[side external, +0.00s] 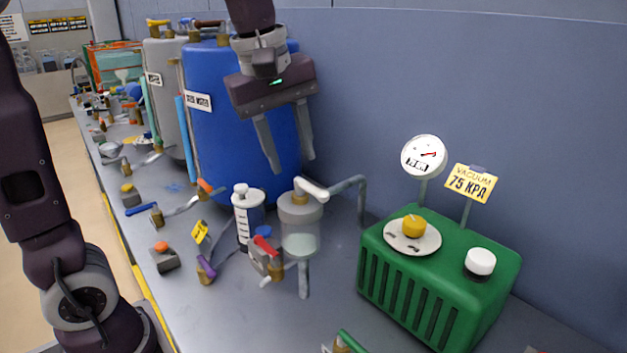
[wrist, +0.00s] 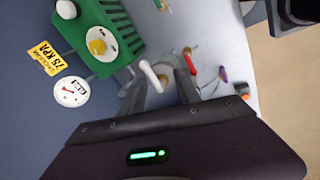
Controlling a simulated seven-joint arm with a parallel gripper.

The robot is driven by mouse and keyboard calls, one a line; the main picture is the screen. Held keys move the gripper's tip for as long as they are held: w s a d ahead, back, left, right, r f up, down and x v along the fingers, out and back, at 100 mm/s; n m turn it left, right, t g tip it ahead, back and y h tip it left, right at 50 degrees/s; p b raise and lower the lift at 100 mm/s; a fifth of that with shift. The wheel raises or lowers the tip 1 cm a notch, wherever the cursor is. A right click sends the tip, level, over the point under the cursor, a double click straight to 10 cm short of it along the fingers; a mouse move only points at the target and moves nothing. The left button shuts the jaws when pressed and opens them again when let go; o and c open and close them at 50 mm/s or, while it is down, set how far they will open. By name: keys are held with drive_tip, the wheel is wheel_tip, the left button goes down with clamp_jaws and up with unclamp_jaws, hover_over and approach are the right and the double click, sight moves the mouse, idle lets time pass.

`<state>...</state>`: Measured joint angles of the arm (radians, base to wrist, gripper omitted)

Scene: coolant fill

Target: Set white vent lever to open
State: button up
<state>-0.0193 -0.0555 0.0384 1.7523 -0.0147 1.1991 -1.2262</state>
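The white vent lever (side external: 311,188) sits on top of a clear jar with a grey cap (side external: 301,235). It points toward the lower right in the side view. In the wrist view the lever (wrist: 149,75) shows between the finger ends, slanting from upper left to lower right. My gripper (side external: 291,163) is open and empty, pointing down above the jar. Its fingertips appear a little above the lever and not touching it. The fingers also show in the wrist view (wrist: 160,88). I cannot read any open or shut marking at the lever.
A green vacuum pump (side external: 450,275) with a yellow knob stands right of the jar, with a gauge (side external: 424,156) behind it. A red-handled valve (side external: 264,246) and a white-capped bottle (side external: 247,215) stand close left. A large blue drum (side external: 235,130) is behind.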

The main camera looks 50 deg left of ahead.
sight(316, 187)
drive_tip(key=w+f+n, duration=0.1)
drive_tip(key=f, duration=0.1)
drive_tip(key=w+f+n, duration=0.1)
drive_tip(key=w+f, duration=0.1)
drive_tip(key=f, duration=0.1)
drive_tip(key=w+f+n, duration=0.1)
drive_tip(key=w+f, duration=0.1)
drive_tip(key=shift+w+a+f+g, duration=0.1)
drive_tip(key=shift+a+f+g, duration=0.1)
drive_tip(key=shift+a+g, duration=0.1)
drive_tip(key=shift+d, duration=0.1)
clamp_jaws()
drive_tip(key=shift+r, duration=0.1)
idle(0.9)
